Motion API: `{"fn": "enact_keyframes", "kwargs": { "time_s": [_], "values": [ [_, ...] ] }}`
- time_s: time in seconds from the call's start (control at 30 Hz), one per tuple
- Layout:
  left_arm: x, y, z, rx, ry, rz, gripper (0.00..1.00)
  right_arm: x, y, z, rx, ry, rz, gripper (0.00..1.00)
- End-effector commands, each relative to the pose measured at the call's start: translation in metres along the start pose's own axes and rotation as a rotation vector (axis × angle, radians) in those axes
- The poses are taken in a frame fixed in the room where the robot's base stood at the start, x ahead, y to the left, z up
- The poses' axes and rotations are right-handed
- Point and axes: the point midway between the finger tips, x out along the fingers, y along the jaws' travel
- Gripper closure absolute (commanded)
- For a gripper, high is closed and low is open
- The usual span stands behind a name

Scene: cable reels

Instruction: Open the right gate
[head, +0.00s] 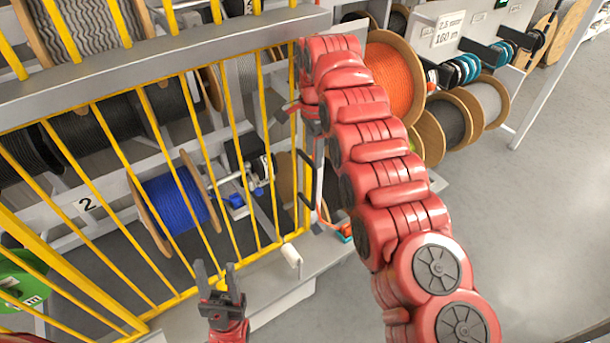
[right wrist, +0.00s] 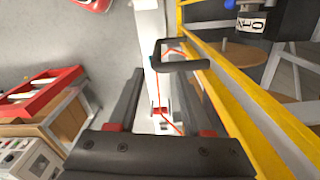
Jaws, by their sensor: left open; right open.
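The yellow barred gate (head: 233,135) stands in front of the reel shelves in the head view. Its yellow frame (right wrist: 235,92) runs down the right side of the right wrist view. A black C-shaped handle (right wrist: 182,64) shows beside that frame, just ahead of the fingertips of my right gripper (right wrist: 160,82). That gripper is open, with no object clearly between its fingers; I cannot tell whether it touches the handle. In the head view my right arm hides part of the gate's right edge. My left gripper (head: 219,277) is open and empty, low in front of the gate.
A blue reel (head: 177,205) and dark reels sit behind the bars. A grey beam (head: 160,58) crosses above. An orange reel (head: 392,75) stands right of the gate. The grey floor (head: 530,190) at the right is clear. A red tray (right wrist: 40,92) is left in the wrist view.

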Motion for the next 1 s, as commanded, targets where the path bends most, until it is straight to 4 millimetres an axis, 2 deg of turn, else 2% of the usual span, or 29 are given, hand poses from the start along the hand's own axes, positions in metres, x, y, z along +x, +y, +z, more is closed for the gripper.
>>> {"fn": "enact_keyframes", "kwargs": {
  "time_s": [0.17, 0.33, 0.47, 0.53, 0.73, 1.0],
  "values": [
    [-0.022, 0.001, 0.004, 0.000, -0.001, 0.000, 0.50, 0.022, 0.000, 0.000, 0.000, 0.000, 0.000, 0.50],
    [-0.055, 0.003, 0.009, 0.000, -0.001, 0.000, 0.50, 0.057, 0.000, 0.000, 0.000, 0.000, -0.001, 0.50],
    [-0.070, 0.004, 0.012, 0.000, 0.000, 0.000, 0.50, 0.077, -0.001, 0.003, -0.003, -0.001, 0.000, 0.50],
    [-0.059, 0.003, 0.010, 0.000, -0.001, 0.000, 0.50, 0.079, 0.000, 0.003, -0.003, -0.002, 0.002, 0.50],
    [-0.045, 0.002, 0.008, 0.000, 0.000, 0.000, 0.50, 0.103, 0.001, 0.001, -0.002, -0.001, 0.004, 0.50],
    [-0.042, 0.002, 0.007, 0.000, 0.000, 0.000, 0.50, 0.119, 0.000, 0.000, 0.000, 0.000, 0.001, 0.50]
  ]
}}
